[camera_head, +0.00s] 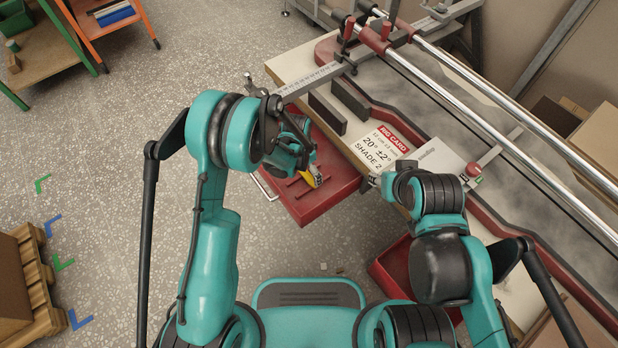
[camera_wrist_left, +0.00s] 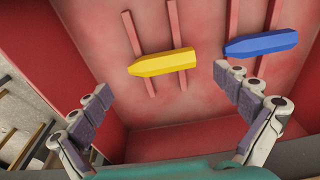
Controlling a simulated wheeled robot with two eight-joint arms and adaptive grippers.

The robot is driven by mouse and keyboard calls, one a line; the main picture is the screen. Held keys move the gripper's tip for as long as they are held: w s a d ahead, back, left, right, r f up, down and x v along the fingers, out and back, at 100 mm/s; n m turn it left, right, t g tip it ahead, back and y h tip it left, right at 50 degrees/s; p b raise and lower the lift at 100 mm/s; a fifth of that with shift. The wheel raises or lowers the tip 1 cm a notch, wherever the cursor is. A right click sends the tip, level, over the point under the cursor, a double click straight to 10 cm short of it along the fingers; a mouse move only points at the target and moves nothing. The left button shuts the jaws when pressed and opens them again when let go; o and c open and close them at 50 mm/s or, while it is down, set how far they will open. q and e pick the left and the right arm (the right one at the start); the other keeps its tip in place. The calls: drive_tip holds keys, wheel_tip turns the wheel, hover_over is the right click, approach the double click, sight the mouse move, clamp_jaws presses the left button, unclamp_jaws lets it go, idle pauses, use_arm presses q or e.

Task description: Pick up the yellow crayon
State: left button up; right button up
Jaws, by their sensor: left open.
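The yellow crayon (camera_wrist_left: 162,62) lies on the floor of a red tray, with raised red ribs around it. A small yellow bit of it shows in the head view (camera_head: 314,175), next to my left gripper (camera_head: 306,168). My left gripper (camera_wrist_left: 164,84) is open and empty, its two fingers apart on either side of the crayon's near side. The crayon is not touched by either finger. My right gripper (camera_head: 377,182) is small and partly hidden by its own arm near the bench edge; its jaws cannot be made out.
A blue crayon (camera_wrist_left: 261,45) lies to the right of the yellow one, close to my right-hand finger. The red tray (camera_head: 318,207) has raised walls and sits under the bench's edge. A white sign (camera_head: 385,147) lies on the bench.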

sight(308, 176)
use_arm(q)
drive_tip(key=f, duration=0.1)
drive_tip(key=f+b, duration=0.1)
drive_tip(key=f, duration=0.1)
drive_tip(key=f+b, duration=0.1)
drive_tip(key=shift+w+d+f, duration=0.15)
drive_tip(key=shift+w+d, duration=0.1)
drive_tip(key=shift+c, duration=0.6)
drive_tip(key=c, duration=0.9)
drive_tip(key=shift+r, duration=0.2)
